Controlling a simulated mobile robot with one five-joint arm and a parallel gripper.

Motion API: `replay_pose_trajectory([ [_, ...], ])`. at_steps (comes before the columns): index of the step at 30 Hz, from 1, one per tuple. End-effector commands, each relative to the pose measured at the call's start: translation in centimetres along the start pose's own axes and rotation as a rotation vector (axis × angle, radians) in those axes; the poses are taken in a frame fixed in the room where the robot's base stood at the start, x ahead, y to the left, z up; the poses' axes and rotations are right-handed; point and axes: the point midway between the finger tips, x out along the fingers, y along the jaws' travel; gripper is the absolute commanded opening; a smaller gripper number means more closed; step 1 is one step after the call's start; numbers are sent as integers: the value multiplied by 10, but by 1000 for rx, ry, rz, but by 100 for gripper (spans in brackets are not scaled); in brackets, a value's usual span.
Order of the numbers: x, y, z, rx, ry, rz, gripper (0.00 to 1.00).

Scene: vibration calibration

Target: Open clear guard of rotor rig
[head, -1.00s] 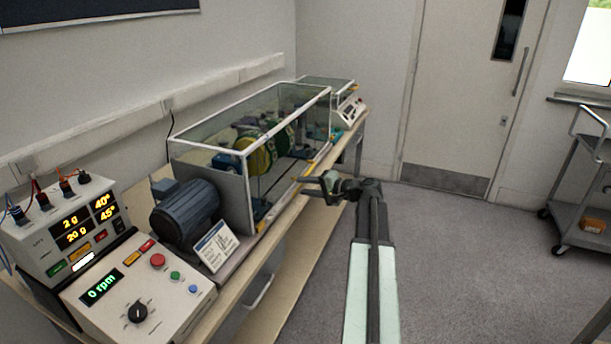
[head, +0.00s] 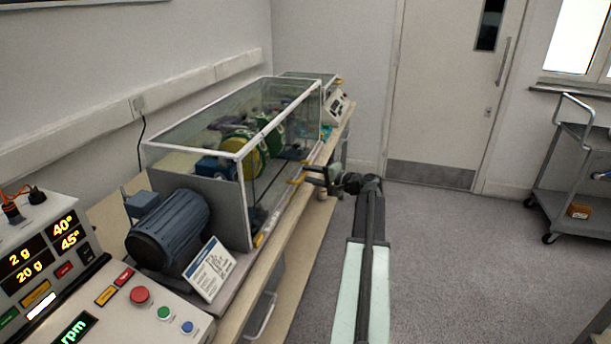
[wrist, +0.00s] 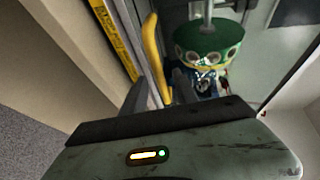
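The clear guard (head: 205,125), a white-framed transparent box, sits closed over the rotor rig on the bench. Inside it, green and yellow rotor discs (head: 245,148) stand on a shaft; one disc fills the top of the wrist view (wrist: 208,40). A yellow handle (head: 298,179) is on the guard's front lower side. It also shows in the wrist view (wrist: 152,52). My gripper (head: 314,178) is at the guard's front, close to the handle. In the wrist view its fingers (wrist: 160,90) are apart, with the handle's lower end between or just beyond them; contact is unclear.
A blue-grey motor (head: 168,230) and a printed card (head: 209,268) stand at the rig's near end. A control console (head: 155,318) with lit displays is at the near left. A grey trolley (head: 565,180) stands at right. The floor (head: 450,260) right of the bench is clear.

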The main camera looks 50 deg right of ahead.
Motion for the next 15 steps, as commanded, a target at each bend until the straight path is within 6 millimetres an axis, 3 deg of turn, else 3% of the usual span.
replay_pose_trajectory([
  [3,20,2,-1,-1,0,0,35],
  [6,28,1,-1,0,1,1,35],
  [15,30,0,-1,0,2,1,32],
])
